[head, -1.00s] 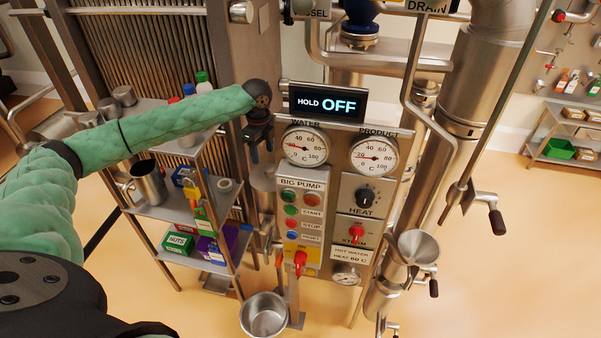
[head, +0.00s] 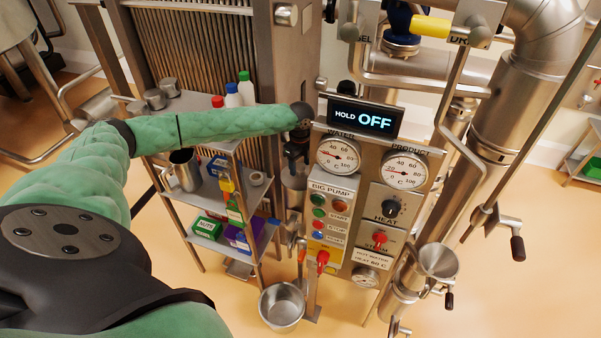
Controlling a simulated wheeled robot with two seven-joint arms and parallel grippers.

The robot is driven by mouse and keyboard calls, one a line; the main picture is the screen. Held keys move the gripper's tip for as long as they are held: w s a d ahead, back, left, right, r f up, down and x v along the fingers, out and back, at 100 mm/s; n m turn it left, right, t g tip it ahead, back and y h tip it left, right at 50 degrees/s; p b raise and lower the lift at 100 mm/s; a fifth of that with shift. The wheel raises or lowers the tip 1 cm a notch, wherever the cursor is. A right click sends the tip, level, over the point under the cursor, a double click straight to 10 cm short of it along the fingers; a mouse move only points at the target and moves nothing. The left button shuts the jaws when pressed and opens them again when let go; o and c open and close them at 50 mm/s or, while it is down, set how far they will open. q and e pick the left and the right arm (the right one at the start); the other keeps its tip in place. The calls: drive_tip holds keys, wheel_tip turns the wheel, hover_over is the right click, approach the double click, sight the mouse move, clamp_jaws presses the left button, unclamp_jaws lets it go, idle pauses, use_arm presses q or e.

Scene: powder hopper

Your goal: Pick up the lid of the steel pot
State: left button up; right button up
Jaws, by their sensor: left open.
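My left gripper (head: 293,163) hangs fingers down at the left edge of the control panel, open. A steel round vessel (head: 295,190) shows just below its fingers, partly hidden by the gripper and the panel. I cannot tell whether the fingers touch it, or whether its top is a separate lid. Another steel pot (head: 282,306) stands low at the bottom middle, with its open inside showing and no lid on it. My right gripper is not in view.
The control panel (head: 345,215) with gauges and knobs stands right beside the left gripper. A shelf rack (head: 205,190) with a steel jug (head: 184,170), bottles and boxes is on the left. Steel pipes (head: 505,110) rise on the right. The floor at the lower right is clear.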

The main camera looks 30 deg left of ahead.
use_arm(q)
drive_tip(key=shift+f, duration=0.45)
drive_tip(key=shift+r, duration=0.1)
clamp_jaws()
